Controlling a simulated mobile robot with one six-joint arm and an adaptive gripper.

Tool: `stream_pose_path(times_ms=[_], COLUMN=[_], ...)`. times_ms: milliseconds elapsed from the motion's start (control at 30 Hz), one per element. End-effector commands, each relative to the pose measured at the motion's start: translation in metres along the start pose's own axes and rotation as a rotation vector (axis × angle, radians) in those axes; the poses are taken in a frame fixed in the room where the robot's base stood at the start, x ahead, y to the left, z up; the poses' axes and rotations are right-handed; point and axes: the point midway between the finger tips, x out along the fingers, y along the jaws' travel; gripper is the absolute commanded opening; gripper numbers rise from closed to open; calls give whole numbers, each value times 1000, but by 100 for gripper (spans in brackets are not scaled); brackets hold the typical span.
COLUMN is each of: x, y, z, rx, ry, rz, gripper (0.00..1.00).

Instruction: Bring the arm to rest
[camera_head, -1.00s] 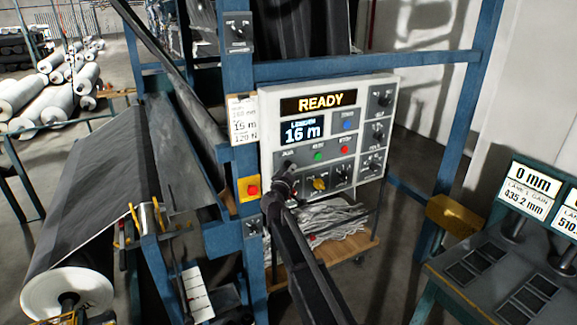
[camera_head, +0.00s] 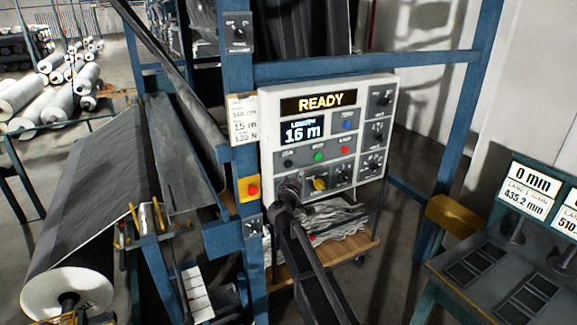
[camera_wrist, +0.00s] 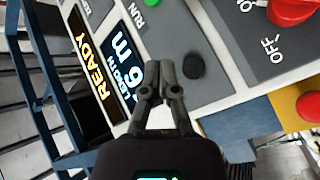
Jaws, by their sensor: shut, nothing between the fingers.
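My gripper (camera_wrist: 158,72) is shut and empty in the wrist view. Its fingertips are in front of the control panel, between the display and a black button (camera_wrist: 194,66); whether they touch the panel cannot be told. In the head view my gripper (camera_head: 291,181) is in front of the lower part of the white control panel (camera_head: 268,125), with my arm reaching up from the bottom. The panel reads READY and LENGTH 16 m. In the head view the black button (camera_head: 288,163) shows just above the gripper.
A blue frame post (camera_head: 238,90) stands left of the panel, with a yellow box and red button (camera_head: 252,189) on it. A grey fabric roll (camera_head: 68,292) is at lower left. A console with displays (camera_head: 500,262) is at right. A wooden shelf (camera_head: 350,250) sits below the panel.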

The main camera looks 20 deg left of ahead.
Motion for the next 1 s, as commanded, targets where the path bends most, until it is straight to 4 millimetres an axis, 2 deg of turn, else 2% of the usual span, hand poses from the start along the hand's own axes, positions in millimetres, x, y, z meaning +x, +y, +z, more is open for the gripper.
stream_pose_path(times_ms=[433, 567, 667, 767, 867, 1000], x=[0, 1, 2, 2, 0, -12], y=[0, 6, 17, 32, 50, 76], z=[0, 13, 35, 69, 113, 183], rx=[0, 7, 21, 41, 67, 112], ry=[-1, -30, -79, -158, -262, -439], rz=[0, 8, 19, 35, 49, 61], gripper=[0, 0, 0, 0, 0, 0])
